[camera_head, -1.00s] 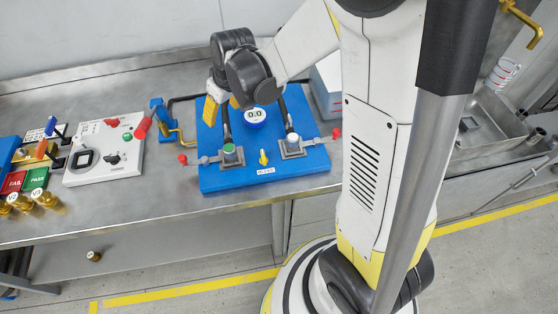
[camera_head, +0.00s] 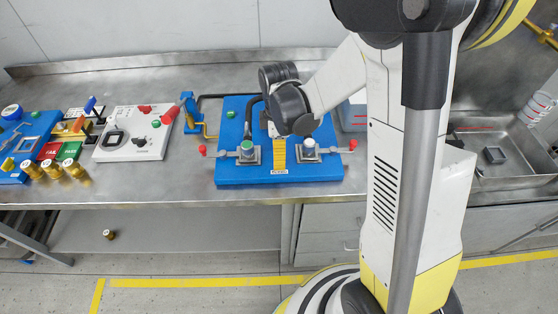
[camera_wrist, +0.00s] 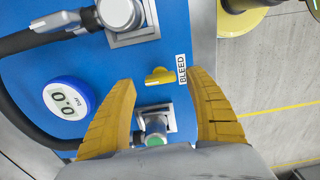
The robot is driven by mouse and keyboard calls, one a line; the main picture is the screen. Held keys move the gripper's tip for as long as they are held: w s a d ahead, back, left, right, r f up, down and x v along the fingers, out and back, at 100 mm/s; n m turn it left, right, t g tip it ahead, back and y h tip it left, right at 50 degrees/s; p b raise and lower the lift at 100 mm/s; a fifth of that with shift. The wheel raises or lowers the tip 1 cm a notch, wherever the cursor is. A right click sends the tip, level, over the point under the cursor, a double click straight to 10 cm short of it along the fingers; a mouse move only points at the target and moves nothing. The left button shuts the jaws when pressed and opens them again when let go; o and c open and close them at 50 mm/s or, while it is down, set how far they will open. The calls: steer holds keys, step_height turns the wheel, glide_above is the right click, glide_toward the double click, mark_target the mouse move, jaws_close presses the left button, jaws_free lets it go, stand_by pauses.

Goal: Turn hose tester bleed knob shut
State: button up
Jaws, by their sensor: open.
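The hose tester is a blue board (camera_head: 230,172) on the steel bench, with two clamp fittings and black hoses. Its yellow bleed knob (camera_wrist: 160,76) shows in the wrist view beside the BLEED label (camera_wrist: 181,69); my gripper hides it in the head view. My gripper (camera_wrist: 163,85) is open, with one yellow finger on each side of the knob in the wrist view, apart from it. In the head view my gripper (camera_head: 279,160) is over the middle of the board, near its front edge. A round gauge (camera_wrist: 68,98) reads 0.0.
A white tester panel (camera_head: 133,133) and a blue clamp stand (camera_head: 191,115) are at left. A sink (camera_head: 500,150) is at right.

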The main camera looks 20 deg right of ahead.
steer(key=shift+f, duration=1.1)
steer(key=shift+c, duration=0.2)
steer(key=c, duration=1.1)
